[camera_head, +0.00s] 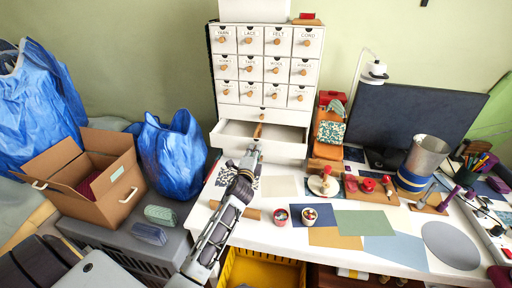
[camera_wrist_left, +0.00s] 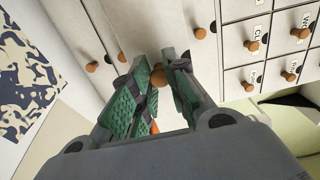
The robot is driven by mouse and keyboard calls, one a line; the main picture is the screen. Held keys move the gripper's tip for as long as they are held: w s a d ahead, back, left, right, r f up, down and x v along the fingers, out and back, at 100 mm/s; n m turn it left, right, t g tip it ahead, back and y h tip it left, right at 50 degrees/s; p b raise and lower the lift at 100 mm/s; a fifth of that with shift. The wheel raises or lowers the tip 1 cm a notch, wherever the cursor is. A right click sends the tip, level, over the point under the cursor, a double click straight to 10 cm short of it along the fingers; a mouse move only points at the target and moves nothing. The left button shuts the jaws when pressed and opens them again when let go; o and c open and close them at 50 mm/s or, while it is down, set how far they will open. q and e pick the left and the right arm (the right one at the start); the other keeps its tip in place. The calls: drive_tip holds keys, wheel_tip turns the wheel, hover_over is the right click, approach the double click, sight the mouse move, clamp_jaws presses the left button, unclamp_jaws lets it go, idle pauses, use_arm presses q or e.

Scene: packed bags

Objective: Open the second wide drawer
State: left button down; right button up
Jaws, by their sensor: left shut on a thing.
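The white drawer cabinet (camera_head: 266,65) stands against the wall behind the desk. Below its rows of small labelled drawers are wide drawers. The upper wide drawer (camera_head: 285,115) is closed. The second wide drawer (camera_head: 285,149) is pulled out, and part of its empty-looking inside shows. My left gripper (camera_head: 257,140) is at the middle of that drawer's front, shut on its round wooden knob (camera_head: 258,130). In the left wrist view the green-padded fingers of my left gripper (camera_wrist_left: 158,88) stand either side of the knob (camera_wrist_left: 158,76). My right gripper is not in view.
Two small cups (camera_head: 296,216), a wooden roller (camera_head: 236,209) and coloured sheets (camera_head: 363,223) lie on the white desk. A stamp-like tool (camera_head: 323,180) stands right of the drawer. A cardboard box (camera_head: 100,175) and a blue bag (camera_head: 172,155) are at left.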

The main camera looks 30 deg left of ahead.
use_arm(q)
drive_tip(key=v, duration=0.6)
drive_tip(key=shift+p, duration=0.35)
drive_tip(key=c, duration=1.3)
unclamp_jaws()
drive_tip(key=shift+s, duration=0.15)
drive_tip(key=shift+c, duration=0.2)
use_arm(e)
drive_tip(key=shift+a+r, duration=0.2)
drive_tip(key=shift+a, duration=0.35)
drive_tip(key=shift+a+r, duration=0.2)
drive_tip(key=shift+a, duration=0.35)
use_arm(q)
drive_tip(key=v, duration=1.2)
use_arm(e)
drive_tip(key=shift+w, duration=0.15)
